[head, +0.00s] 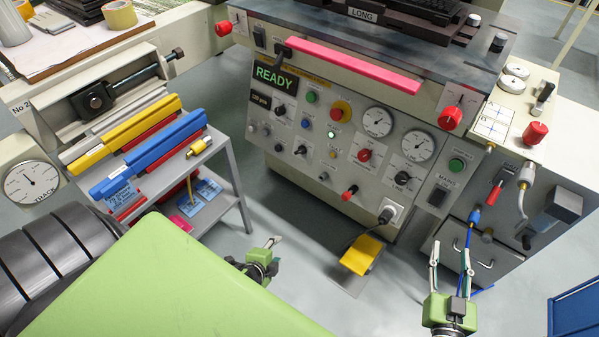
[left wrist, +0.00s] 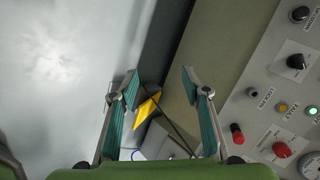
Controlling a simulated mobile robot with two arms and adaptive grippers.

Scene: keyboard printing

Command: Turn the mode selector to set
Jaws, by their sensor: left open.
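The control panel (head: 330,150) carries several knobs, and I cannot read which one is the mode selector. Black knobs include an upper-left one (head: 280,109), a middle-left one (head: 300,150) and a lower-right one (head: 402,178). In the left wrist view, a black knob on a white plate (left wrist: 296,62) shows at the right edge. My left gripper (head: 271,250) is below and left of the panel, touching nothing; its fingers (left wrist: 160,85) are apart and empty. My right gripper (head: 450,255) is at the lower right, fingers apart, with a blue tool behind them.
A green READY display (head: 275,77) is lit on the panel. A pink bar (head: 345,65) runs along the panel's top. A yellow pedal (head: 362,255) stands on the floor below. A grey shelf cart (head: 232,170) with yellow and blue bars stands left. Floor between is free.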

